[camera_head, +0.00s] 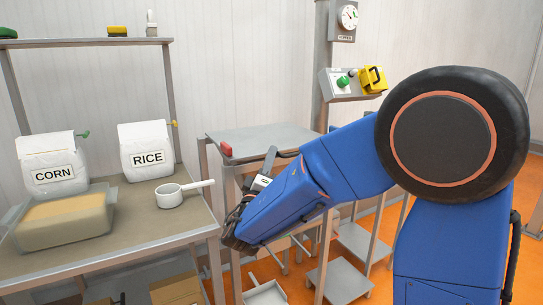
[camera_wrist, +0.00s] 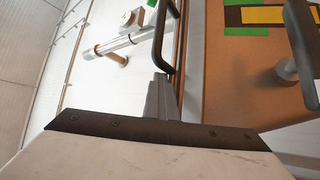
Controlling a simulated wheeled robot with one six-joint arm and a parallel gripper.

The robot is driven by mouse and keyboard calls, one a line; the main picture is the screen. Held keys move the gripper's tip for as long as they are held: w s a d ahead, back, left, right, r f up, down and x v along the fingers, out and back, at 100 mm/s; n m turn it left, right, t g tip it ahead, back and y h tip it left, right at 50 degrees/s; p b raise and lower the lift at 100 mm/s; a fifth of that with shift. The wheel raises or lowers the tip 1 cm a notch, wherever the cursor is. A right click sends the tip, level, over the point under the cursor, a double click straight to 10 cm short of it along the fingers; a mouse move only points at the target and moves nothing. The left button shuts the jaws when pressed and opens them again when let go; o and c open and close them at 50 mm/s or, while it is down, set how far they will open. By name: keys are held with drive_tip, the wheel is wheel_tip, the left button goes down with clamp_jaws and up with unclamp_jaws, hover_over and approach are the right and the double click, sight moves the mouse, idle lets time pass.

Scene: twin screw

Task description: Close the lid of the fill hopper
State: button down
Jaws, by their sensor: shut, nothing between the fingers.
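My gripper (camera_wrist: 162,94) shows in the wrist view as narrow grey fingers, shut and empty. A dark bent bar (camera_wrist: 168,45) runs just beyond the fingertips; I cannot tell whether they touch. In the head view my blue arm reaches down to the left, and its end hides part of the stand behind it. I cannot tell for certain whether this panel is the fill hopper's lid, or how far the lid is open.
The table (camera_head: 140,228) at left holds a corn bag (camera_head: 55,160), a rice bag (camera_head: 147,150), a white scoop (camera_head: 169,197) and a tub (camera_head: 65,220). A control box (camera_head: 350,82) and gauge (camera_head: 347,17) are on a post behind. A grey dustpan (camera_head: 266,294) lies low at front.

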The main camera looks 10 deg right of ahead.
drive_tip(key=shift+f, duration=1.05)
drive_tip(key=s+r+v, duration=0.1)
drive_tip(key=v, duration=1.5)
drive_tip(key=s+d+f+m+g+h, duration=0.1)
drive_tip(key=s+d+f+m+g, duration=0.15)
drive_tip(key=d+g, duration=0.45)
drive_tip(key=s+d+f+m+g+h, duration=0.1)
drive_tip(key=s+d+g, duration=0.2)
drive_tip(key=d, duration=0.7)
drive_tip(key=s+d+f+m+g+h, duration=0.1)
drive_tip(key=s+d+m+g+h, duration=0.15)
drive_tip(key=d+g, duration=0.45)
drive_tip(key=s+d+f+g+y, duration=0.2)
drive_tip(key=s+d+f+y, duration=0.15)
drive_tip(key=s, duration=0.25)
drive_tip(key=s+d+f+g+y, duration=0.1)
drive_tip(key=s+d+f+y, duration=0.1)
drive_tip(key=s+f+y, duration=0.3)
drive_tip(key=s+a+r+m+t+y, duration=0.1)
drive_tip(key=s+a+r+t+y, duration=0.1)
drive_tip(key=a+y, duration=0.5)
drive_tip(key=shift+s+a+t, duration=0.75)
drive_tip(key=shift+s+t, duration=0.15)
drive_tip(key=shift+s, duration=0.2)
